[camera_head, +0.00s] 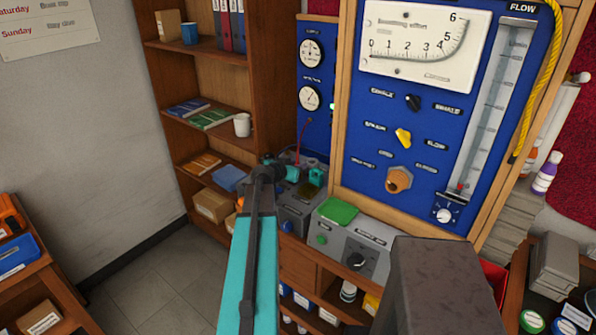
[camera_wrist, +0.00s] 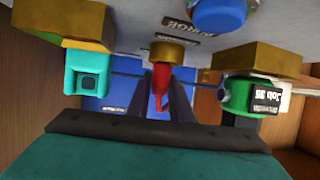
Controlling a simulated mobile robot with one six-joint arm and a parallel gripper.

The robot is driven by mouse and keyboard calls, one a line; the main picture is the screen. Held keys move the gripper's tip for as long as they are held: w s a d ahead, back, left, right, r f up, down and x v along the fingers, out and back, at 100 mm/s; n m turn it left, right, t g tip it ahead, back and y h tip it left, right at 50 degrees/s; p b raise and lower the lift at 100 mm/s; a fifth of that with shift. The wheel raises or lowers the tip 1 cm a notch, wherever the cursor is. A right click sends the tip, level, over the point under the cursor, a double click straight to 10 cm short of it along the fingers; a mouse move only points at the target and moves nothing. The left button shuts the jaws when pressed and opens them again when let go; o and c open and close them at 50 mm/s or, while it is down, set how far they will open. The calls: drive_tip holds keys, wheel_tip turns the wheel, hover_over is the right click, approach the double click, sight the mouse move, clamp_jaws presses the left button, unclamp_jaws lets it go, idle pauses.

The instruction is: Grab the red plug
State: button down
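The red plug (camera_wrist: 160,86) shows in the middle of the wrist view, pointing out of a brass-coloured socket (camera_wrist: 167,53) on a grey device. My gripper (camera_wrist: 161,92) has its two dark fingers on either side of the plug, close to it. They look open, with a narrow gap, and I see no clear grip on the plug. In the head view my gripper (camera_head: 272,166) reaches the devices below the blue panel, and my arm hides the plug there.
In the wrist view a teal plug (camera_wrist: 87,72) is at the left and a green labelled plug (camera_wrist: 248,96) at the right, both near my fingers. A blue knob (camera_wrist: 218,14) is above. The blue panel (camera_head: 385,110) rises behind the devices; a shelf (camera_head: 215,100) stands left.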

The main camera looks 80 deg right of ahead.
drive_tip(key=shift+r, duration=0.1)
idle(0.3)
drive_tip(key=shift+r+b, duration=1.05)
drive_tip(key=shift+r, duration=0.5)
drive_tip(key=w+a+b, duration=0.1)
drive_tip(key=a+b, duration=0.1)
drive_tip(key=a, duration=0.2)
drive_tip(key=w+a+b, duration=0.1)
drive_tip(key=a+b, duration=0.1)
drive_tip(key=a, duration=0.2)
drive_tip(key=w+a+r+b, duration=0.1)
drive_tip(key=w+a+b, duration=0.1)
drive_tip(key=a, duration=0.3)
drive_tip(key=shift+a+r+b, duration=0.1)
drive_tip(key=shift+b, duration=0.2)
drive_tip(key=shift+w+b, duration=0.1)
drive_tip(key=shift+b, duration=0.3)
drive_tip(key=b+v, duration=0.1)
drive_tip(key=b, duration=0.3)
drive_tip(key=shift+w+a, duration=0.15)
drive_tip(key=shift+a, duration=0.1)
drive_tip(key=shift+a+r+b, duration=0.15)
drive_tip(key=shift+a+b, duration=0.05)
drive_tip(key=shift+b, duration=0.25)
